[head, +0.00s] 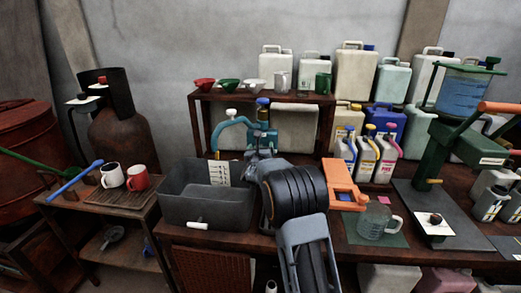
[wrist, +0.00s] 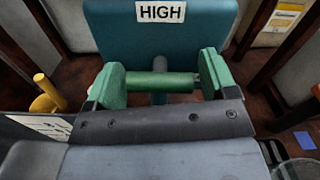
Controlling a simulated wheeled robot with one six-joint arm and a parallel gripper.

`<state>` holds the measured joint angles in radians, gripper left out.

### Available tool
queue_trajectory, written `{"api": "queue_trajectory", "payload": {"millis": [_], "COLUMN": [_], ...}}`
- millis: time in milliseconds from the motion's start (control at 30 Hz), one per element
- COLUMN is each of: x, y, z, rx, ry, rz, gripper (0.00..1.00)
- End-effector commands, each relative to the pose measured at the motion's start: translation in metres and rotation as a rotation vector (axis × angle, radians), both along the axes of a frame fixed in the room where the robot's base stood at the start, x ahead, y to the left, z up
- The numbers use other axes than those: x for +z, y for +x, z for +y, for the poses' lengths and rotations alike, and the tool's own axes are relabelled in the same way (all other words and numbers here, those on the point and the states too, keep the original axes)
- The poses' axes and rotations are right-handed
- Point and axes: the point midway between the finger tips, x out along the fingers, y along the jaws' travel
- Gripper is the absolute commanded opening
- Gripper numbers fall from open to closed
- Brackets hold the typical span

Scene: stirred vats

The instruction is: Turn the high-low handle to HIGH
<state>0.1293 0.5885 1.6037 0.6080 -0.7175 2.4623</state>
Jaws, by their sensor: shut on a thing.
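A teal housing (wrist: 160,35) with a white HIGH label (wrist: 160,12) fills the upper middle of the wrist view. My gripper (wrist: 161,80) has its two green fingers at the left and right ends of a green handle bar (wrist: 152,83), shut on it. The bar lies crosswise below the HIGH label, with a short stem behind it.
A grey basin (head: 205,205) stands left of my arm. An orange block (head: 343,183) and a glass jug (head: 375,222) are close on its right. Several yellow, white and blue jugs (head: 366,155) stand behind. A shelf (head: 200,97) with funnels rises at the back.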

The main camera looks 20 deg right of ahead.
Motion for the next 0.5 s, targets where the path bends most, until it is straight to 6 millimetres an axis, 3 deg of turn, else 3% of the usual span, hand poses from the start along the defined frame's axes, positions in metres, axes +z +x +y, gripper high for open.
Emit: {"api": "queue_trajectory", "payload": {"millis": [500], "x": [-0.0047], "y": [-0.0001], "z": [0.0011], "rx": [0.002], "ry": [-0.138], "rz": [0.076], "gripper": [0.55]}}
